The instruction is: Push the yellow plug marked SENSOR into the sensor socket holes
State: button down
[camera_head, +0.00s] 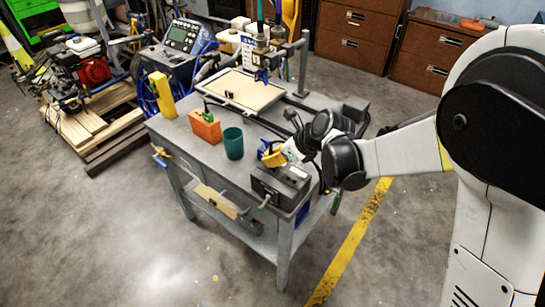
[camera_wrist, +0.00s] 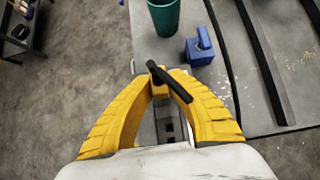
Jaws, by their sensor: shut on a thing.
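My gripper (camera_head: 270,155) is low over the table, at the back edge of a dark grey box (camera_head: 272,186). In the wrist view its yellow fingers (camera_wrist: 162,76) are closed on a small yellow plug (camera_wrist: 160,91) with a black lead (camera_wrist: 172,82) across it. The fingers hide much of the plug, and its SENSOR marking cannot be read. Below the plug, between the fingers, dark square holes (camera_wrist: 168,127) show in a grey face. I cannot tell whether the plug touches the box or is apart from it.
A teal cup (camera_head: 233,143) and an orange block (camera_head: 205,127) stand left of my gripper on the grey table (camera_head: 180,138). A blue block with a loop (camera_wrist: 199,51) lies near the fingertips in the wrist view. A yellow upright block (camera_head: 162,95) stands at the table's left end.

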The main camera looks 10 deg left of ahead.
jog(key=shift+f+b, duration=1.2)
jog(key=shift+f, duration=0.25)
dwell(0.6)
jog(key=c, duration=0.9)
grip_release()
jog(key=shift+c, duration=0.2)
jog(key=shift+r, duration=0.1)
jog(key=shift+p+v, duration=1.85)
jog(key=shift+v, duration=1.65)
